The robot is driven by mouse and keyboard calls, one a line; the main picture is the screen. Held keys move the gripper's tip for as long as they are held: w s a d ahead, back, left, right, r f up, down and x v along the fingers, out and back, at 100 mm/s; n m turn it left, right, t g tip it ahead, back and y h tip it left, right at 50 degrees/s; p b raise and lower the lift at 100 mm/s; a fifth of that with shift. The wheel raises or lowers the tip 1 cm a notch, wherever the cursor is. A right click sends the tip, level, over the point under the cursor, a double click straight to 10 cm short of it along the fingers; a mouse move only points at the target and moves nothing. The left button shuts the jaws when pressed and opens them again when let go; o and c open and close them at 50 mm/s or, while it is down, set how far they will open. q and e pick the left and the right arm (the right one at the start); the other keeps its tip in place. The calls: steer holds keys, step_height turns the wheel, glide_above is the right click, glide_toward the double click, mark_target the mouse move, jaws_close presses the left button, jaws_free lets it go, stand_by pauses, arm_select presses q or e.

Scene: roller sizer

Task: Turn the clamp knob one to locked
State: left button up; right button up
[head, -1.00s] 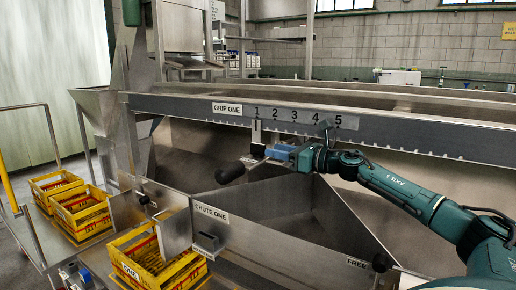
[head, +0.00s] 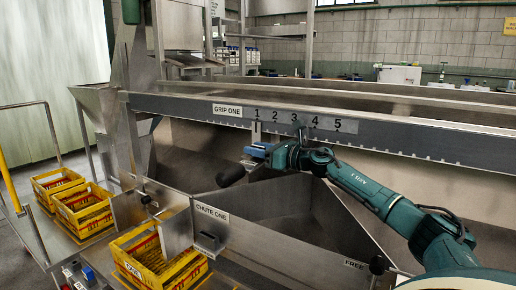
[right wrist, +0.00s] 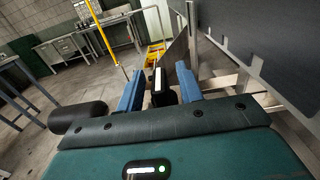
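My right gripper (head: 258,152) is under the rail, below the number 1 of the scale. In the right wrist view its two blue fingers (right wrist: 159,88) stand apart. A dark piece with a white stripe, probably the clamp knob (right wrist: 159,82), shows in the gap between them; I cannot tell whether they touch it. In the head view the gripper hides this piece. A thick black cylindrical grip (head: 230,175) sits just left of the gripper; it also shows left of the fingers in the right wrist view (right wrist: 78,117). My left gripper is not in view.
The rail with the GRIP ONE label (head: 227,110) and the scale 1 to 5 runs above the gripper. The CHUTE ONE panel (head: 212,212) and the FREE label (head: 354,264) are below. Yellow crates (head: 160,262) stand at the left.

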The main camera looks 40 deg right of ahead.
jaws_close()
stand_by(0.4)
steer(key=shift+r, duration=0.1)
